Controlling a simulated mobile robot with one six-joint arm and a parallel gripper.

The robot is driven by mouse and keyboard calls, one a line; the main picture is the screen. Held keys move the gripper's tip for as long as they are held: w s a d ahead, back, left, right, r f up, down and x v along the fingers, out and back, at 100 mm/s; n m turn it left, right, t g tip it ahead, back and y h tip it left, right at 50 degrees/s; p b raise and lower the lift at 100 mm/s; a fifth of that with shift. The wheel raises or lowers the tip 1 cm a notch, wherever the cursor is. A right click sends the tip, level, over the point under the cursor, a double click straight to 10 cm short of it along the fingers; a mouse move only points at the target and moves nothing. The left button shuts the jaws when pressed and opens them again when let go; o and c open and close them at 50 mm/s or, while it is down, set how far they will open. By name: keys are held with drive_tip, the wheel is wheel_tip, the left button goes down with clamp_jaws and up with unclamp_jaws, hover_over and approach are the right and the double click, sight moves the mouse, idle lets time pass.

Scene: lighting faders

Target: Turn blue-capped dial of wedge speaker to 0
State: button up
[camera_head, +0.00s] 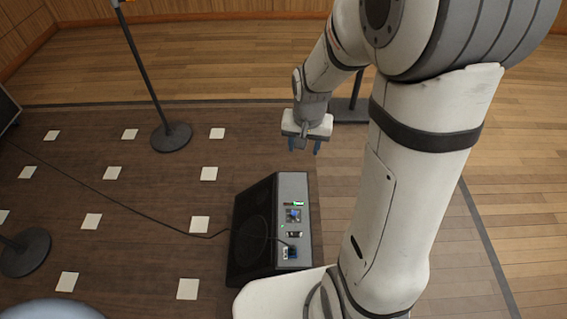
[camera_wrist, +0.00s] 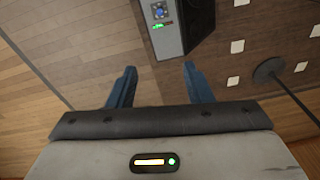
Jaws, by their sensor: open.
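The wedge speaker (camera_head: 258,225) is a dark box on the floor with a grey side panel facing up. On the panel is the blue-capped dial (camera_head: 293,215), with a small green-lit display beside it. In the wrist view the dial (camera_wrist: 159,10) shows near the top edge, above and between the fingertips. The dial's setting is too small to read. My gripper (camera_head: 304,147) hangs above and beyond the speaker, apart from it. In the wrist view its two blue fingers (camera_wrist: 158,80) are spread with nothing between them.
A black cable (camera_head: 130,205) runs over the dark floor to the speaker's panel. A stand with a round base (camera_head: 171,137) is at the back left, and another base (camera_head: 25,252) is at the left. White floor squares surround them. Wooden floor (camera_head: 510,160) at the right is clear.

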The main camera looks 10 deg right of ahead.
sight(294, 213)
drive_tip(key=w+f+m+b, duration=0.1)
drive_tip(key=f+b, duration=0.4)
drive_tip(key=f, duration=1)
drive_tip(key=w+f+m+g+b, duration=0.1)
drive_tip(key=f+b, duration=0.4)
drive_tip(key=f, duration=1)
drive_tip(key=w+f+m+b, duration=0.2)
drive_tip(key=f+b, duration=0.3)
drive_tip(key=f, duration=1)
drive_tip(key=shift+w+f, duration=0.25)
drive_tip(key=shift+w, duration=0.5)
drive_tip(key=shift+c, duration=0.3)
